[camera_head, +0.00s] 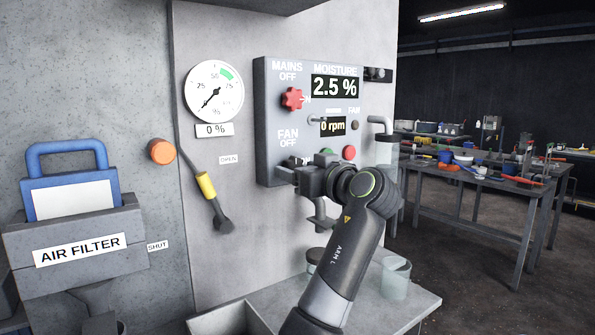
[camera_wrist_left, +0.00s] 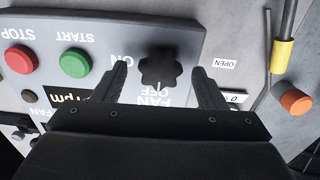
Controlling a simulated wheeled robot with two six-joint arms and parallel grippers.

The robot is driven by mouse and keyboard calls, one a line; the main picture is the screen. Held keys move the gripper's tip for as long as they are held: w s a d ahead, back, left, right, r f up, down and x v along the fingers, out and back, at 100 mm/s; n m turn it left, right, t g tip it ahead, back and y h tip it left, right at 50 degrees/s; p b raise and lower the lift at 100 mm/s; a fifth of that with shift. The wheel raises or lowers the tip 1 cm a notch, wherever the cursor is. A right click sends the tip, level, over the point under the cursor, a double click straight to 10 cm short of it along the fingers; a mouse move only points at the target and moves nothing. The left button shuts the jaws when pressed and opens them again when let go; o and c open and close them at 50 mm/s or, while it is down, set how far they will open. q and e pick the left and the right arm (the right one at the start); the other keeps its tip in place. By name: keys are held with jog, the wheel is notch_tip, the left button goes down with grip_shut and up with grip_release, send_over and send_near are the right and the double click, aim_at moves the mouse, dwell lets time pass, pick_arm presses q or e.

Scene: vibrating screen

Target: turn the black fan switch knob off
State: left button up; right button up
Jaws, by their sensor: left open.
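The black fan switch knob (camera_wrist_left: 158,68) is lobed and sits on the grey control panel (camera_head: 270,110). In the left wrist view, a thin pale mark shows at its edge on the side of the FAN OFF label; the ON label is to its left. In the head view the knob is mostly hidden behind my left gripper (camera_head: 298,172), just below the FAN OFF label. My left gripper is open, its two fingers (camera_wrist_left: 161,88) on either side of the knob with gaps between. I cannot tell how deep the fingers reach. My right gripper is not in view.
The panel has a red mains knob (camera_head: 292,99), a green button (camera_wrist_left: 75,63), a red button (camera_head: 349,152) and a display reading 0 rpm (camera_head: 333,126). A yellow-banded lever (camera_head: 206,186) and an orange knob (camera_head: 161,151) are to the left. A glass jar (camera_head: 396,278) stands below.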

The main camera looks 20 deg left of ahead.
pick_arm(q)
jog(key=b+v, duration=0.6)
jog(key=v, duration=1)
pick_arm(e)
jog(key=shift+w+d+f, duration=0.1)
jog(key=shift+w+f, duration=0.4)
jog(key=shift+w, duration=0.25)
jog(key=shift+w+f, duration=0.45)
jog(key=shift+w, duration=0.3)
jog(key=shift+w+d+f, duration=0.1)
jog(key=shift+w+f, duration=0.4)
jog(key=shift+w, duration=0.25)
pick_arm(q)
jog(key=shift+d, duration=0.1)
